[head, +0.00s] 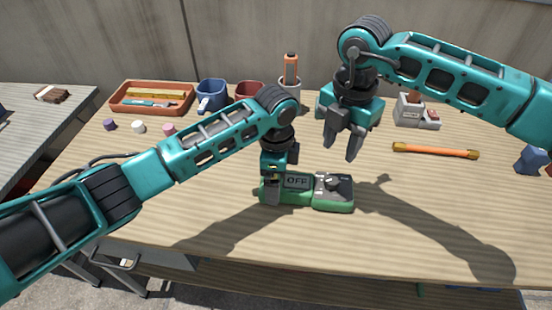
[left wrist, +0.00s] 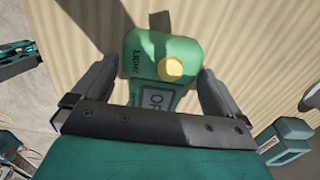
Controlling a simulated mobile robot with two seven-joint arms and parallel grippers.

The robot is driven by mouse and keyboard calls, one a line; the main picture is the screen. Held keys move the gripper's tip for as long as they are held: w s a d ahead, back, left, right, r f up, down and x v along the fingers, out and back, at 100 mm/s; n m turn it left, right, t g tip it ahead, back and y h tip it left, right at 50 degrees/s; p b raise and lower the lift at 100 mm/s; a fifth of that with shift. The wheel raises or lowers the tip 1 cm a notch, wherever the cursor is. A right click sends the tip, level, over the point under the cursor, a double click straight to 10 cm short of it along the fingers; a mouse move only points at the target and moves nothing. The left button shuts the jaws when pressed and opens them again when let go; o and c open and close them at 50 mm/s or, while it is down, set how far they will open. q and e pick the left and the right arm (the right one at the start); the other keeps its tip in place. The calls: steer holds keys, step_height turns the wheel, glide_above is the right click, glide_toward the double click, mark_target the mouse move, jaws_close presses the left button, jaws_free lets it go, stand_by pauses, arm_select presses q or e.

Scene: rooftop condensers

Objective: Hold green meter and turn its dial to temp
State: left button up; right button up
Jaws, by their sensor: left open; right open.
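The green meter (head: 305,203) lies flat on the wooden workbench in the head view, its display reading OFF. Its dark dial panel with a dial knob (head: 333,184) is at the right end. My left gripper (head: 271,190) is down at the meter's left end, open, with its fingers either side of it. In the left wrist view the meter (left wrist: 190,47) shows between the spread fingers, with a round yellow part (left wrist: 171,68) and the word LIGHT; contact cannot be told. My right gripper (head: 343,145) is open and empty, above and behind the dial end.
A grey box (head: 408,110) and an orange rod (head: 435,151) lie at right. The bench front is clear.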

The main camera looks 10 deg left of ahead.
arm_select(q)
steer(key=shift+f, duration=1.15)
steer(key=shift+c, duration=0.4)
